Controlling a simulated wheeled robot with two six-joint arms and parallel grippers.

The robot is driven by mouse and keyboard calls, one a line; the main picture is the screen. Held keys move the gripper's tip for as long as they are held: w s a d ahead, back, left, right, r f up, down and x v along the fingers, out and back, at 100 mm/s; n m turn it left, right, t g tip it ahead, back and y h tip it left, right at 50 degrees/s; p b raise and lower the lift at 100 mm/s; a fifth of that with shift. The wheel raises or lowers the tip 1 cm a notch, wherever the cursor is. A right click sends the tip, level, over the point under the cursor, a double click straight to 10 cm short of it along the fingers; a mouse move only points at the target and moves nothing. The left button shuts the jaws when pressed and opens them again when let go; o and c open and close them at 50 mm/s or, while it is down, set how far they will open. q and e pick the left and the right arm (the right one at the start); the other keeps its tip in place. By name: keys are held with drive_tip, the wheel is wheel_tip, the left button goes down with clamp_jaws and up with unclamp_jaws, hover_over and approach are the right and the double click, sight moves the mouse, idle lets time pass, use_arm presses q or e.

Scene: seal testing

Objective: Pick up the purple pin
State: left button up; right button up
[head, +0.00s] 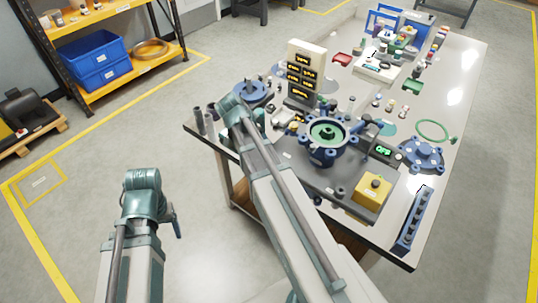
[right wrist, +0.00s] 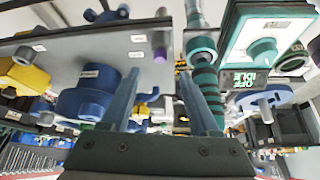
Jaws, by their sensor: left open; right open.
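A small purple piece (right wrist: 160,55), which may be the purple pin, shows in the right wrist view just beyond the gap between my right fingers. Its full shape is too small to tell. I cannot pick out the purple pin in the head view. My right gripper (right wrist: 159,75) is open, its two fingers apart with nothing held between them. In the head view my right arm reaches over the table's near left corner, and its gripper is hidden. My left gripper (head: 177,227) hangs off the table at the lower left, open and empty.
In the right wrist view a teal-knobbed box (right wrist: 263,50) and a ribbed green column (right wrist: 206,85) stand close by.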

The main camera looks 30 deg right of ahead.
drive_tip(key=shift+d+f, duration=0.15)
drive_tip(key=shift+f, duration=0.15)
drive_tip(key=b+x, duration=0.4)
drive_tip(key=shift+f, duration=0.4)
drive_tip(key=shift+f+b, duration=0.2)
drive_tip(key=shift+b, duration=0.2)
drive_tip(key=shift+d+r, duration=0.1)
drive_tip(key=shift+r, duration=0.05)
drive_tip(key=shift+c, duration=0.4)
clamp_jaws()
